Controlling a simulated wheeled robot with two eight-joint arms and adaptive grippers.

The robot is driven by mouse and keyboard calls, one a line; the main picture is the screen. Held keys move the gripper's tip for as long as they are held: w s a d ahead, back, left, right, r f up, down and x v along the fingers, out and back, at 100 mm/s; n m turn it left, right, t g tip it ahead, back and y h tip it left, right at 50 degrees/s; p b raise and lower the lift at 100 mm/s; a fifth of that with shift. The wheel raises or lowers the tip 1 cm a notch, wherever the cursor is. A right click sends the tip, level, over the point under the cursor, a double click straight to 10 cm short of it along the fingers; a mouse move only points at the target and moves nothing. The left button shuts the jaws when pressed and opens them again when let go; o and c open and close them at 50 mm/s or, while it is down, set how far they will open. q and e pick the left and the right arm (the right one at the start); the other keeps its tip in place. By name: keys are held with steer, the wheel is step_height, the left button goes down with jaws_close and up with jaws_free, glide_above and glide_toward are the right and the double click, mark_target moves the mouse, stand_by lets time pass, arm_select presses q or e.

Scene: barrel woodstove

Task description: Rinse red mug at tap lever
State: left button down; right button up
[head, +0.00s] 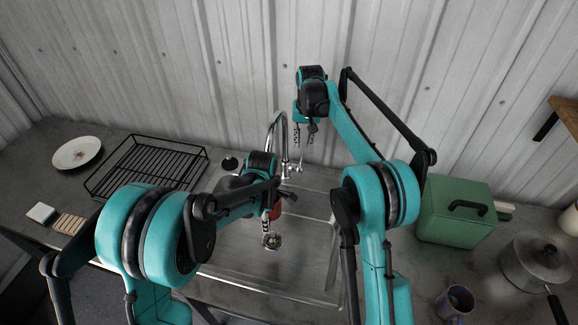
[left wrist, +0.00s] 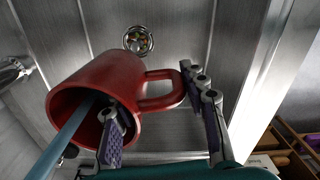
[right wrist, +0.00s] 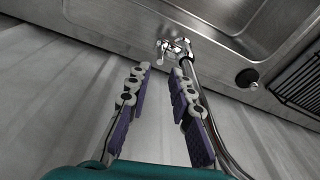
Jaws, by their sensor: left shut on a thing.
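The red mug (head: 276,208) is over the sink in the head view, mostly hidden by my left arm. In the left wrist view the mug (left wrist: 115,82) is tilted, its mouth toward the lower left and its handle toward the right. My left gripper (left wrist: 155,115) is shut on it, one finger at the mouth, the other by the handle. A pale blue streak like water enters the mouth. The chrome tap (head: 279,125) arches beside my right gripper (head: 305,133). In the right wrist view my right gripper (right wrist: 160,78) is open and empty, the tap lever (right wrist: 165,50) beyond its fingertips.
The steel sink (head: 235,262) has a drain (head: 271,241) below the mug. A black dish rack (head: 150,165) and white plate (head: 77,153) are at left. A green box (head: 456,212), a pot (head: 538,262) and a dark mug (head: 456,302) are at right. A corrugated wall stands behind.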

steer(key=shift+s, duration=0.1)
jaws_close()
steer(key=s+a+n+t+y, duration=0.15)
steer(key=s+n+t, duration=0.45)
steer(key=s+n, duration=0.6)
steer(key=w+f, duration=0.6)
steer(key=w, duration=0.4)
steer(key=shift+d+f, duration=0.3)
steer(key=shift+d, duration=0.05)
